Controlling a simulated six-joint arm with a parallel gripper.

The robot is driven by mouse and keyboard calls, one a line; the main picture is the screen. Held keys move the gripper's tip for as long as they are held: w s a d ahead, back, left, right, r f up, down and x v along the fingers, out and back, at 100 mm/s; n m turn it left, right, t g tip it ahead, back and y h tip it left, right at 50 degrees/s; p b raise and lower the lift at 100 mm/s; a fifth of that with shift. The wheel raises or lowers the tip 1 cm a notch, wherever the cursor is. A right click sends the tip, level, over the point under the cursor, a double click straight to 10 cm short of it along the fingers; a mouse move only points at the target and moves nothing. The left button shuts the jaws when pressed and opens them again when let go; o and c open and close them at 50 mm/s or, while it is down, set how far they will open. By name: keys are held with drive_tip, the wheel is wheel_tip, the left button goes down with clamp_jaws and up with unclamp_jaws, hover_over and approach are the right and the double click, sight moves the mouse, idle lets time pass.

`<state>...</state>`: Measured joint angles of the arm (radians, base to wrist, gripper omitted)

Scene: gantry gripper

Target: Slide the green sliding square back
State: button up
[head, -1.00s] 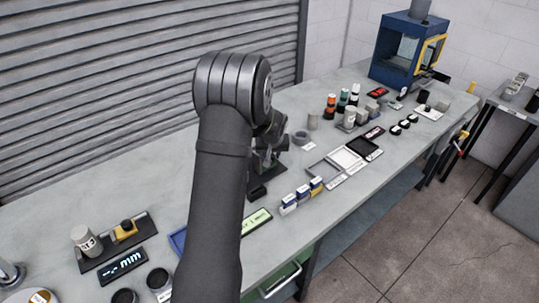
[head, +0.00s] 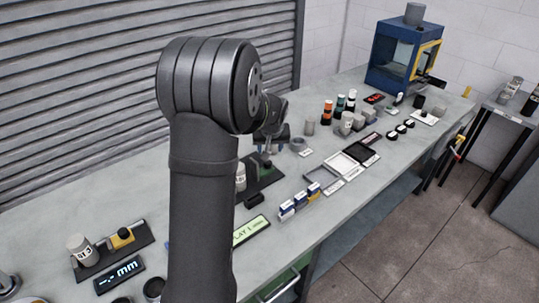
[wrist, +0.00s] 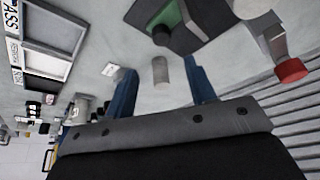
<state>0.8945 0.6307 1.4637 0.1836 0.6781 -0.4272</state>
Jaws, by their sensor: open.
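A dark base plate (head: 268,178) with a green part (head: 263,161) stands on the bench beyond my arm. In the wrist view the dark plate (wrist: 205,22) and green part (wrist: 168,14) show at the top edge, beyond the fingertips. I take this green part for the sliding square; its full outline is hidden. My gripper (wrist: 163,82) is open, its two blue fingers apart with nothing held. A grey cylinder (wrist: 160,69) appears between the fingers, touching neither. In the head view my gripper (head: 268,134) is mostly hidden by my arm, above and behind the plate.
A red-tipped grey part (wrist: 291,70) lies right of the fingers in the wrist view. A white cylinder (head: 240,177) stands by the plate. Trays (head: 340,165), small blue-white boxes (head: 300,200) and a green display (head: 251,231) lie nearby. A shutter wall (head: 80,90) runs behind the bench.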

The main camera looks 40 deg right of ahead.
sight(269, 162)
drive_tip(key=v, duration=0.7)
drive_tip(key=shift+r, duration=0.25)
drive_tip(key=shift+f, duration=0.15)
idle(0.3)
drive_tip(key=x, duration=1.7)
drive_tip(key=shift+a+f, duration=0.1)
drive_tip(key=shift+f, duration=0.05)
